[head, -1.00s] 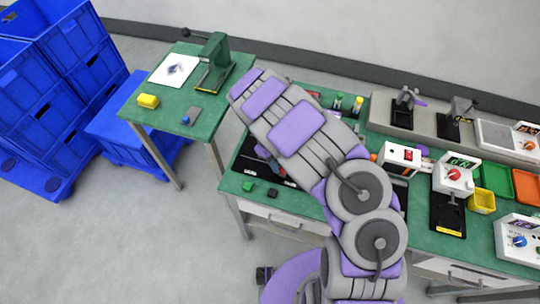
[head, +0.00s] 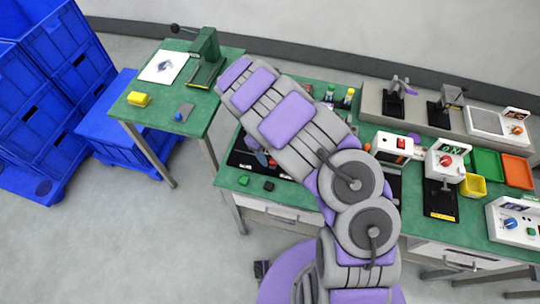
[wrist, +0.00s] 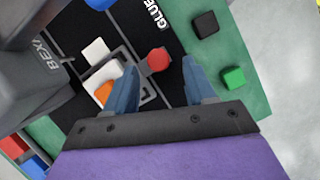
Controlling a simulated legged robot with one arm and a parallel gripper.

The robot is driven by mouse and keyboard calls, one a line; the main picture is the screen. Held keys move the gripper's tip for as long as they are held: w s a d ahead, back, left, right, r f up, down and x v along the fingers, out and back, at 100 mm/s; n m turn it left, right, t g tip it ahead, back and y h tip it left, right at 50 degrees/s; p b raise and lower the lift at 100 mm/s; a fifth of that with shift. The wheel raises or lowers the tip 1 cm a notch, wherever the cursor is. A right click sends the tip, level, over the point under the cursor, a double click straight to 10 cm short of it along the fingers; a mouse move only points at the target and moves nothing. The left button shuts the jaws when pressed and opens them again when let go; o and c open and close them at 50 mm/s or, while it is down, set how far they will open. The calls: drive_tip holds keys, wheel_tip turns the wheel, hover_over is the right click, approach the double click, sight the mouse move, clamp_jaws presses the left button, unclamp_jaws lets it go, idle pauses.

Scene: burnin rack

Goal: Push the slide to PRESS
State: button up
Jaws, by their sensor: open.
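A round red knob (wrist: 159,60) shows in the wrist view on a black panel (wrist: 160,25) with a slot-like grey frame, between my fingertips. I cannot tell whether this knob is the slide, and no PRESS label is readable. My gripper (wrist: 158,68) is open, its two blue fingers spread on either side of the knob, with nothing clearly held. White and orange pieces (wrist: 95,50) lie left of the knob, partly behind the left finger. In the head view the black panel (head: 243,158) is mostly hidden under my arm.
A black block (wrist: 205,24) and a green block (wrist: 233,78) sit on the green bench beside the panel. A dark grey device (wrist: 35,75) stands close at the left. In the head view, white control boxes (head: 445,162) and trays (head: 517,168) fill the bench to the right.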

drive_tip(key=p+v, duration=0.2)
drive_tip(key=v, duration=1.3)
drive_tip(key=shift+a+r, duration=0.2)
drive_tip(key=shift+a, duration=0.2)
